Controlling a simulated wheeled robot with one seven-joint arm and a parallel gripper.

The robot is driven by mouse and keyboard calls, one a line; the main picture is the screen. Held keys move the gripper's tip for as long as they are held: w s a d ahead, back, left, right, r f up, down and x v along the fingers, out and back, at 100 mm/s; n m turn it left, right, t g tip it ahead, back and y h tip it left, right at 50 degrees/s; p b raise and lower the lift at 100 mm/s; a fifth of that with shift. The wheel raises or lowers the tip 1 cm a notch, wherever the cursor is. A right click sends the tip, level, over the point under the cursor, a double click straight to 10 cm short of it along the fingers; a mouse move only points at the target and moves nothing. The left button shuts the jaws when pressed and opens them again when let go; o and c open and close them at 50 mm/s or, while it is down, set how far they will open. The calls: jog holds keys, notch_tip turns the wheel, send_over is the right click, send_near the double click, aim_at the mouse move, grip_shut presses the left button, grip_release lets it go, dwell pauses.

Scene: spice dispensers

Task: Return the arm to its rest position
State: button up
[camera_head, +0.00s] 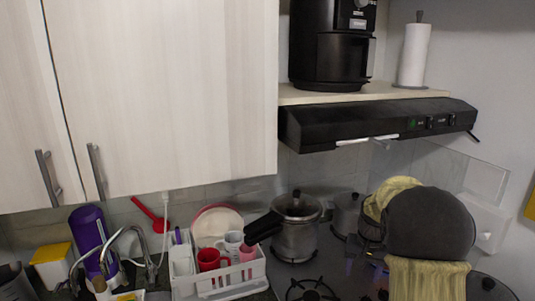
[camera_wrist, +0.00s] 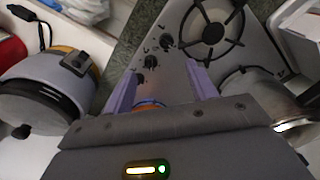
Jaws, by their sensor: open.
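My gripper (camera_wrist: 159,70) shows in the wrist view with its two purple fingers spread apart. It is open above the stove, and no object is clamped between the fingertips. A small orange and blue thing (camera_wrist: 150,104) shows low between the fingers, partly hidden by the gripper body; I cannot tell what it is. In the head view, a large dark grey and yellowish form at the lower right hides part of the stove. I cannot make out the fingers clearly there.
The stove (camera_wrist: 165,75) lies below, with a metal pot (camera_wrist: 250,95) at right and a grey appliance (camera_wrist: 45,85) at left. In the head view are a pot (camera_head: 297,232), dish rack (camera_head: 215,290), black range hood (camera_head: 370,120), cabinet (camera_head: 160,90) and black machine (camera_head: 330,45).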

jog(key=s+a+f+n, duration=0.1)
jog(key=s+a, duration=0.4)
jog(key=s, duration=0.5)
jog(key=s+a+f+n+t, duration=0.1)
jog(key=s+a+n, duration=0.2)
jog(key=s, duration=0.7)
jog(key=a, duration=0.2)
jog(key=shift+s+a+f+t, duration=0.25)
jog(key=shift+s+a+t, duration=0.05)
jog(key=shift+s+a, duration=0.1)
